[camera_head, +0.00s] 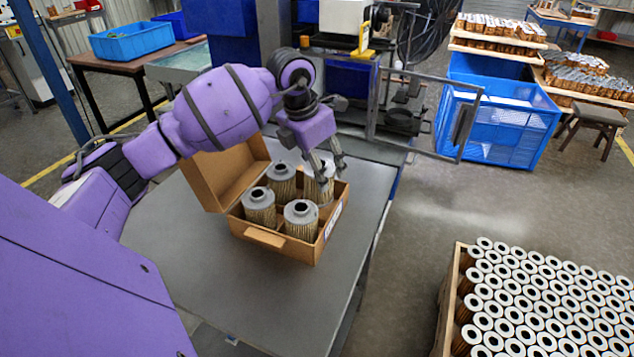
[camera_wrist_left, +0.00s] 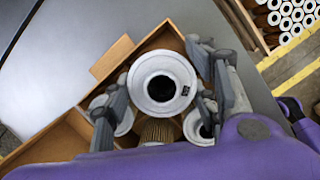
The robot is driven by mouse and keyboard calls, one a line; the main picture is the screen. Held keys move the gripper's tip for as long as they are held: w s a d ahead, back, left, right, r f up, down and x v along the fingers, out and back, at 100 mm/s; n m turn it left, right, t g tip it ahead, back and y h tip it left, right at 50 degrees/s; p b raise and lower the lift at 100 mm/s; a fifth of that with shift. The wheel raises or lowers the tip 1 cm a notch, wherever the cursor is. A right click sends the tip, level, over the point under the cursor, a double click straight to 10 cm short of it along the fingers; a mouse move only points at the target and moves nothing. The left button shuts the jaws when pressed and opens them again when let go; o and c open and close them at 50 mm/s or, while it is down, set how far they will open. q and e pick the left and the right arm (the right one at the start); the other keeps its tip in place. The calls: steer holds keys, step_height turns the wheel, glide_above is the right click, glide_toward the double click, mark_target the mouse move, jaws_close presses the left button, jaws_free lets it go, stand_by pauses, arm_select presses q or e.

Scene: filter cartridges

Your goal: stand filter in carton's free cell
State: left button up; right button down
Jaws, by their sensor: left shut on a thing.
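The open brown carton (camera_head: 272,238) stands on a grey table, its lid raised at the left. Three pleated filters with grey caps stand in it: back left (camera_head: 282,182), front left (camera_head: 259,208) and front right (camera_head: 300,221). My left gripper (camera_head: 327,170) points down over the back right cell and is shut on another filter (camera_head: 317,188). That filter looks upright. Its lower part is hidden, so I cannot tell whether it touches the carton floor. In the left wrist view its round cap (camera_wrist_left: 150,102) sits between the fingers. My right gripper is out of view.
The grey table (camera_head: 185,280) is clear around the carton. A crate packed with many filters (camera_head: 545,300) stands at the lower right. A blue mesh bin (camera_head: 495,130) and a metal frame (camera_head: 470,115) stand behind.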

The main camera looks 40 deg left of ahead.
arm_select(q)
steer(key=shift+s+x, duration=0.2)
steer(key=shift+x, duration=0.8)
steer(key=shift+s+x, duration=0.2)
steer(key=shift+x, duration=0.8)
steer(key=shift+a+f, duration=0.1)
steer(key=shift+f, duration=0.1)
steer(key=o, duration=1.2)
steer(key=v, duration=1.2)
